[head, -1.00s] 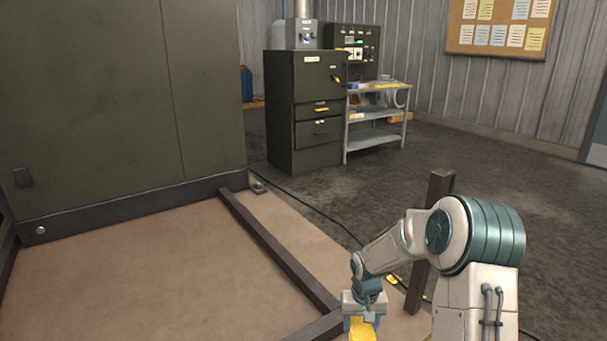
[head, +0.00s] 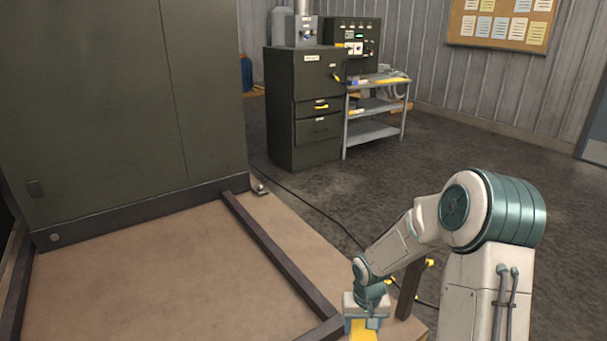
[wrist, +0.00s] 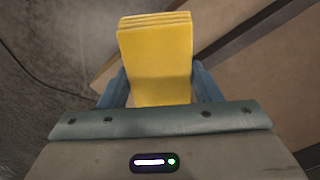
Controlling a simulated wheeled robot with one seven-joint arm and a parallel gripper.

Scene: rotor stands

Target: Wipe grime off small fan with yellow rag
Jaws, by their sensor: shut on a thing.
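The yellow rag (wrist: 158,62) is a folded stack held between the two blue fingers of my gripper (wrist: 160,88) in the wrist view. My gripper is shut on it. In the head view my gripper (head: 362,326) is low at the bottom edge, and a bit of the yellow rag (head: 361,335) shows under it. The small fan is not in view, nor is any grime on it.
A brown platform (head: 170,285) with dark metal rails (head: 280,262) lies below. A tall dark green cabinet (head: 110,110) stands at left. A dark post (head: 409,290) stands beside my arm. A drawer cabinet (head: 303,110) and shelf cart (head: 374,108) stand at the back. Open floor (head: 440,155) lies right.

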